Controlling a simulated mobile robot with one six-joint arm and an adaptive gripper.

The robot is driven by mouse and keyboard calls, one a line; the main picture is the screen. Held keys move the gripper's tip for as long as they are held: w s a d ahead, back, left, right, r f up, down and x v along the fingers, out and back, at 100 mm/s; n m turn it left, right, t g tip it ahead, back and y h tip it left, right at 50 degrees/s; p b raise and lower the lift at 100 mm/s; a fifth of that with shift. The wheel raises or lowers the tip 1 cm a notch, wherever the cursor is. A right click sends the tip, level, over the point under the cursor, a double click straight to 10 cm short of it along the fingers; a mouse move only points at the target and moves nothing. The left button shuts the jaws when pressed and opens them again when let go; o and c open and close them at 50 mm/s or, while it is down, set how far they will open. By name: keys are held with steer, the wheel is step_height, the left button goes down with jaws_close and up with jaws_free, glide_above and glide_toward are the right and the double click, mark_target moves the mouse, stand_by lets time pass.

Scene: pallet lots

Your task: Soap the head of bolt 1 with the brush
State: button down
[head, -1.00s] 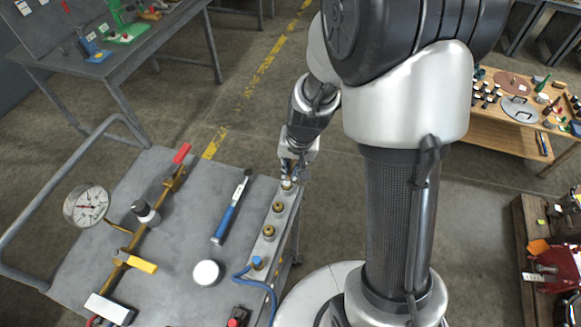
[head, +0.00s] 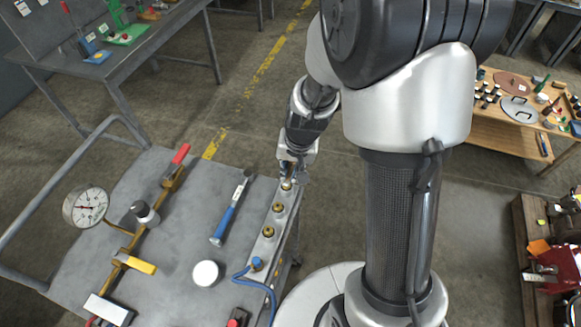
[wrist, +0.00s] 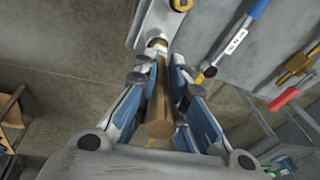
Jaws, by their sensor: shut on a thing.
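My gripper (head: 290,172) is over the far end of a grey bar (head: 262,246) along the cart's right edge. In the wrist view my gripper (wrist: 160,82) is shut on the brush, whose round brown handle (wrist: 160,112) shows between the fingers. The brush's far end is at or very near the farthest bolt (head: 286,186); I cannot tell whether they touch. That bolt's pale, brassy head also shows in the wrist view (wrist: 157,42). Two more brass bolts, a middle one (head: 279,208) and a nearer one (head: 268,231), stand along the bar. No bolt numbers are readable.
The cart top (head: 180,235) holds a blue-handled tool (head: 228,215), a white round container (head: 206,273), a brass pipe with a red lever (head: 179,156) and a gauge (head: 85,207). A blue hose (head: 262,281) joins the bar's near end. Open floor lies beyond the cart.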

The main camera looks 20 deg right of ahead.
steer(key=shift+s+a, duration=0.25)
steer(key=shift+s, duration=0.1)
steer(key=shift+w+d, duration=0.15)
steer(key=shift+w+d, duration=0.15)
steer(key=shift+w, duration=0.1)
steer(key=shift+w+d, duration=0.1)
stand_by(0.3)
steer(key=shift+w+d, duration=0.15)
steer(key=shift+w, duration=0.1)
steer(key=shift+s, duration=0.1)
steer(key=shift+s+a, duration=0.25)
steer(key=shift+s+a, duration=0.1)
steer(key=shift+s, duration=0.05)
stand_by(0.3)
